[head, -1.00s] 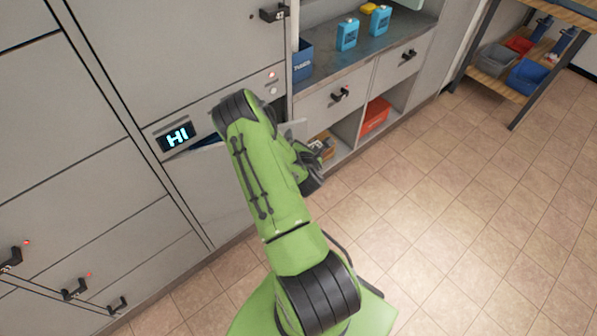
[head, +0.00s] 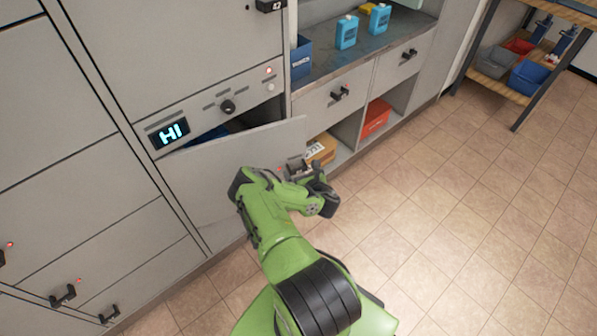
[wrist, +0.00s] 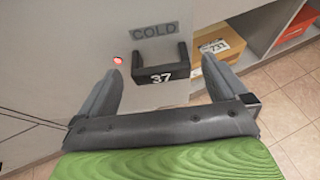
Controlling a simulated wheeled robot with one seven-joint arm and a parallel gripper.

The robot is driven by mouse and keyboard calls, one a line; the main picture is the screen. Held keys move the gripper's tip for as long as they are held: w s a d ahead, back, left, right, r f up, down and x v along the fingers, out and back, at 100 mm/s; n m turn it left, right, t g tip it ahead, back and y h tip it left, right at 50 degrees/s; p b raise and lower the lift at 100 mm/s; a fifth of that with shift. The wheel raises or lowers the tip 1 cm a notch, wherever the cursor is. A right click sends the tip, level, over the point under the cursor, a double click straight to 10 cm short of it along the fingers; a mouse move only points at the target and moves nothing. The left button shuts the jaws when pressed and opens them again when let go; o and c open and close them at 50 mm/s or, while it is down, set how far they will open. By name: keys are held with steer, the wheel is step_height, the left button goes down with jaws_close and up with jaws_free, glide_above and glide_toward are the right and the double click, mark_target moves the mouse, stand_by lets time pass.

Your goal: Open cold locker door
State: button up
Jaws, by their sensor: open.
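The cold locker door (head: 225,175) is a grey panel under the display reading "HI". It stands ajar, its right edge swung out from the cabinet, with a dark gap and something blue inside above its top edge. In the wrist view the door face (wrist: 75,55) carries a "COLD" label (wrist: 154,31), a red light and a black bracket handle (wrist: 160,75) marked 37. My gripper (wrist: 163,70) is open, its fingers to the left and right of the handle. I cannot tell whether they touch it. In the head view my gripper (head: 308,172) is at the door's outer right side.
A knob (head: 227,107) and the display (head: 168,134) sit above the door. Right of it are open shelves with a cardboard box (head: 321,149) and a red bin (head: 376,117), under a counter with blue bottles. Tiled floor (head: 460,220) is clear to the right.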

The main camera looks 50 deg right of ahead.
steer(key=shift+x, duration=1.35)
steer(key=c, duration=1.3)
steer(key=shift+c, duration=0.5)
